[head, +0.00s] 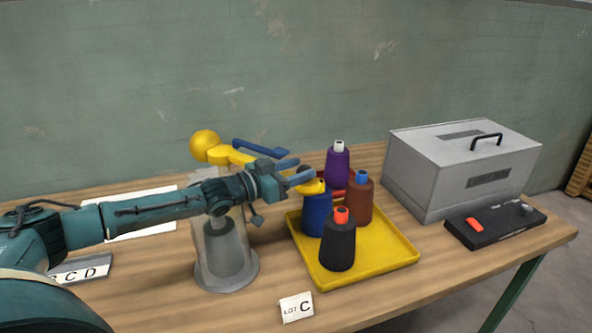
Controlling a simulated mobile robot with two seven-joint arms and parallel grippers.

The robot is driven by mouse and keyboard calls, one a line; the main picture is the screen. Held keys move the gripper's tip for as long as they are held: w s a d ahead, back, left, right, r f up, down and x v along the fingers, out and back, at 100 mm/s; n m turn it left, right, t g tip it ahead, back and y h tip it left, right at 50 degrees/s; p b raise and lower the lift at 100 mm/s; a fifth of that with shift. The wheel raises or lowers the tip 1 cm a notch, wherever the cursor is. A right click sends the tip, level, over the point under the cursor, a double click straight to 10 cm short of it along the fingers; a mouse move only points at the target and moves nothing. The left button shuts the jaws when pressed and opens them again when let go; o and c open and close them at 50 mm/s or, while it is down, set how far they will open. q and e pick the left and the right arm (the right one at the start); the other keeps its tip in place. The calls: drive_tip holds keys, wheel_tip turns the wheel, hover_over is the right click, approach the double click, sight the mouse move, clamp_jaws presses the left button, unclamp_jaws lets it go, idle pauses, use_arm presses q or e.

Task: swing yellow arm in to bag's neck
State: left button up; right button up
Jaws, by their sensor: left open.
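The yellow arm (232,156) has a round yellow ball at its left end. It runs right behind my left gripper, and a yellow tip shows past the fingers, above the blue cone. My left gripper (302,171) is open, its fingers pointing right over or beside the yellow arm; I cannot tell whether they touch it. A grey cone stand (222,250) on a round base has a clear, see-through cover around it, perhaps the bag. My forearm crosses its top, so the neck is hidden. A blue arm (260,148) lies behind the yellow one. My right gripper is not in view.
A yellow tray (390,253) holds several thread cones right of the stand. A grey metal box (460,165) and a black device (495,225) with a red switch are farther right. A "LOT C" card (297,307) stands at the front.

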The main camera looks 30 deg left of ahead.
use_arm(q)
wheel_tip(320, 180, up, 10)
drive_tip(key=p, duration=0.1)
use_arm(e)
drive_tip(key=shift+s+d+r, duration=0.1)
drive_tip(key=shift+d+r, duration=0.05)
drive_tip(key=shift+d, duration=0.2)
use_arm(q)
drive_tip(key=shift+c, duration=0.5)
